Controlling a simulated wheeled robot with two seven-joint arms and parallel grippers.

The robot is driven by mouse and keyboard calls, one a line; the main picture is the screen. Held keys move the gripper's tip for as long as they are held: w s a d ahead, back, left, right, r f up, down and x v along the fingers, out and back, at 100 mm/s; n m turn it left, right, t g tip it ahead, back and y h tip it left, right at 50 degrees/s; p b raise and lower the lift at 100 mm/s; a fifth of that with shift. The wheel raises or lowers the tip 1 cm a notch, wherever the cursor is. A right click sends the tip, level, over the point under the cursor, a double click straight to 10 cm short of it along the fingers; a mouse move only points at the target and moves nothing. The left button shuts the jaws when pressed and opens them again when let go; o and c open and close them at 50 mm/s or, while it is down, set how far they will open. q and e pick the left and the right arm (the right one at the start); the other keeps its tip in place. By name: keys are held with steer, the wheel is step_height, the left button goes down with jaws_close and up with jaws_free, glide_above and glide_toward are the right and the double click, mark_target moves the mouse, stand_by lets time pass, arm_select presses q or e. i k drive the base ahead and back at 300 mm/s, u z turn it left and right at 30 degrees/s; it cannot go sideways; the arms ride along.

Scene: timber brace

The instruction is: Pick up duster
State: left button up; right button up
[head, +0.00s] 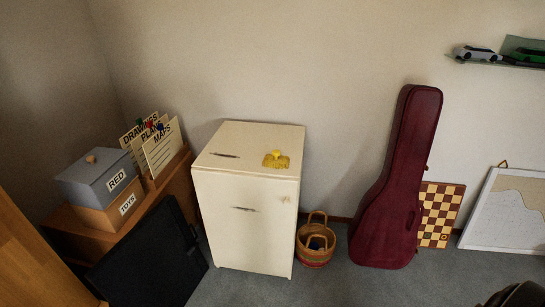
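A small yellow object (276,160), which looks like the duster, lies on top of a cream cabinet (246,210), near the right side of its top. A small raised yellow part stands up from its middle. Neither of my grippers can be made out in the head view. A dark rounded shape at the bottom right edge may be part of my arm.
A wicker basket (316,241) stands right of the cabinet, beside a red instrument case (398,185) leaning on the wall. Left are a low wooden unit (178,178) with boxes and a black panel (150,262). Grey carpet (385,288) lies clear in front.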

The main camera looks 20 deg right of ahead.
mark_target(274, 160)
steer(key=z, duration=2.15)
steer(key=i, duration=2.8)
steer(key=u, duration=1.95)
